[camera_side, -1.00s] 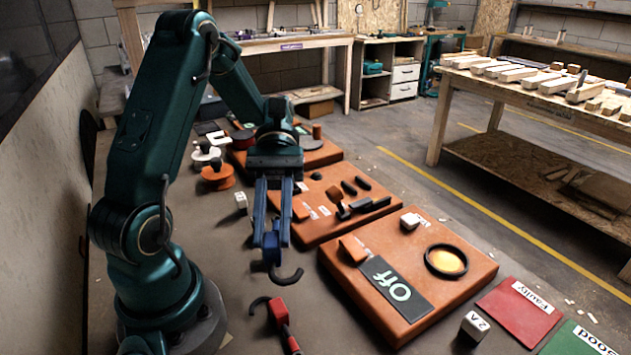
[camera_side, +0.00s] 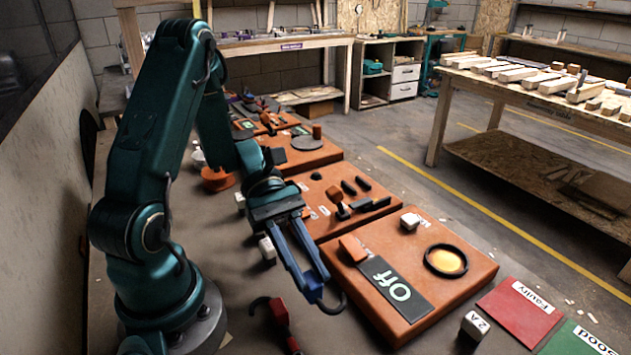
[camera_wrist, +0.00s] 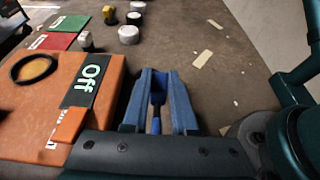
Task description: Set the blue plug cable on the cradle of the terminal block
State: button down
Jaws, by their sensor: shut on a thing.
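The blue plug cable's dark curved end (camera_side: 337,303) sticks out beyond my gripper (camera_side: 316,290) in the side view. My gripper is shut on the blue plug and holds it near the left edge of the orange board with the Off label. In the wrist view the blue plug (camera_wrist: 156,97) shows between the fingers, partly hidden by them. The middle orange board (camera_side: 320,232) carries a brown block on a dark stand (camera_side: 341,202) and several dark pieces. I cannot tell for sure which part is the terminal block's cradle.
The orange board with the Off label (camera_side: 402,291) has a round lamp (camera_side: 446,261) and a white knob (camera_side: 410,221). A red plug cable (camera_side: 279,312) lies on the table below my gripper. A red Faulty mat (camera_side: 521,308) and a green Good mat (camera_side: 575,341) lie at the right.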

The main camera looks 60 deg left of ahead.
aim_at(316, 299)
jog(key=x, duration=0.2)
jog(key=shift+w+d+f, duration=0.1)
jog(key=shift+d+f, duration=0.15)
jog(key=shift+f, duration=2.15)
jog(key=c, duration=0.7)
grip_release()
